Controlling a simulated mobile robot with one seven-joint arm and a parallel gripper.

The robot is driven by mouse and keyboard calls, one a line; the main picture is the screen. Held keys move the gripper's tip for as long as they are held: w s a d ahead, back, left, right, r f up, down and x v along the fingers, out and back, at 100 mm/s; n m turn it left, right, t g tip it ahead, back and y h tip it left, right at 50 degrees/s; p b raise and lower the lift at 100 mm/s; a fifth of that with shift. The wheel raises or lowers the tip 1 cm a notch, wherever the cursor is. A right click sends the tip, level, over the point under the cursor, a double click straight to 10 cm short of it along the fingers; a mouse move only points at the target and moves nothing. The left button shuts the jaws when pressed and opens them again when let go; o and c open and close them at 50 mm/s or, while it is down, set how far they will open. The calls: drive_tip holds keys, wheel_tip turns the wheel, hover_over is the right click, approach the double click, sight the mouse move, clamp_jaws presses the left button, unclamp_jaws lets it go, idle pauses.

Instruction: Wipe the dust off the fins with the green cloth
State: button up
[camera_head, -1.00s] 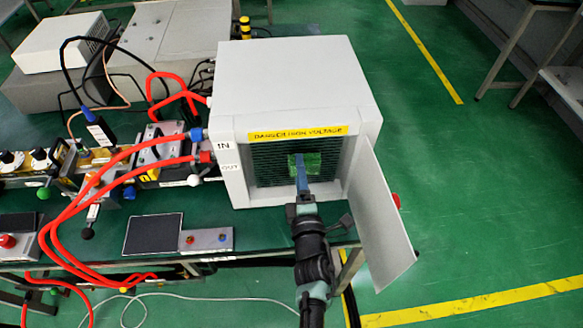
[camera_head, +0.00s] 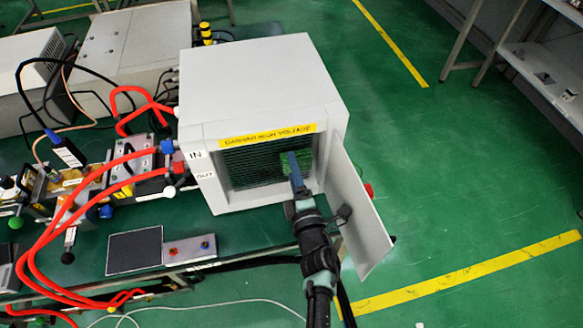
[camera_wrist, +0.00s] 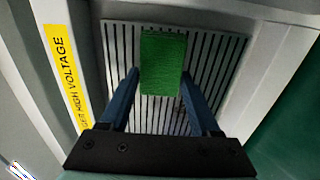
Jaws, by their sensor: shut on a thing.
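The white box has an open front with a grille of thin fins (camera_head: 250,165) set back inside it. The fins also show in the wrist view (camera_wrist: 222,75) as light bars with dark gaps. My gripper (camera_head: 293,168) reaches into the opening, near its right side. In the wrist view its blue fingers (camera_wrist: 160,80) are shut on the green cloth (camera_wrist: 163,62), a flat rectangular piece held in front of the fins. It appears at or against them; exact contact cannot be told. The cloth hides the fins behind it. I cannot make out dust clearly.
An opened white door panel (camera_head: 360,205) stands just right of my arm. The white box (camera_head: 260,90) bears a yellow high-voltage label (camera_head: 267,136). Red hoses (camera_head: 75,215) run along its left side. Open green floor lies to the right.

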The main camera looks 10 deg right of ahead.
drive_tip(key=shift+s+p, duration=0.8)
drive_tip(key=shift+s, duration=2.15)
drive_tip(key=s, duration=0.3)
drive_tip(key=shift+f, duration=0.1)
